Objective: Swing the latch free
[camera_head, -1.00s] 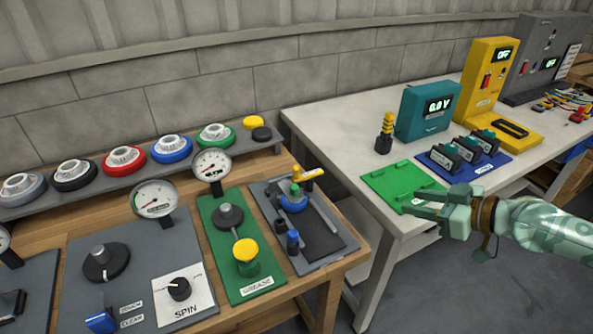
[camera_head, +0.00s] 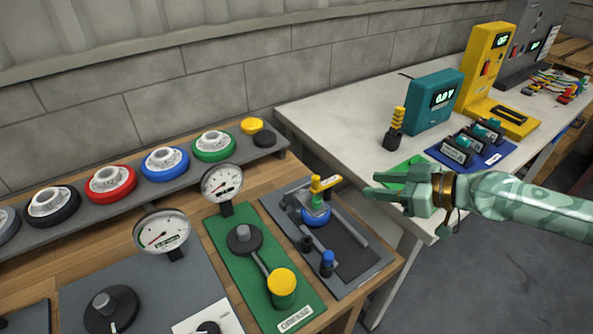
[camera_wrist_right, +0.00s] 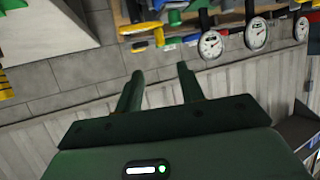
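A grey fixture plate (camera_head: 376,266) lies at the right end of the wooden bench. It carries a blue round part (camera_head: 316,217) with a green piece and a yellow handle (camera_head: 325,183) on top, and a grey bar beside a blue-topped post (camera_head: 327,262). I cannot tell for sure which of these parts is the latch. My right gripper (camera_head: 370,184) is open and empty, right of the yellow handle and apart from it. Its two separated fingers also show in the right wrist view (camera_wrist_right: 158,70). My left gripper is not in view.
A green plate (camera_head: 270,275) with a yellow-topped post and gauge stands left of the fixture. The white table (camera_head: 345,112) behind holds a teal meter (camera_head: 432,102), a yellow unit (camera_head: 487,70) and a blue tray (camera_head: 495,158). A gap separates bench and table.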

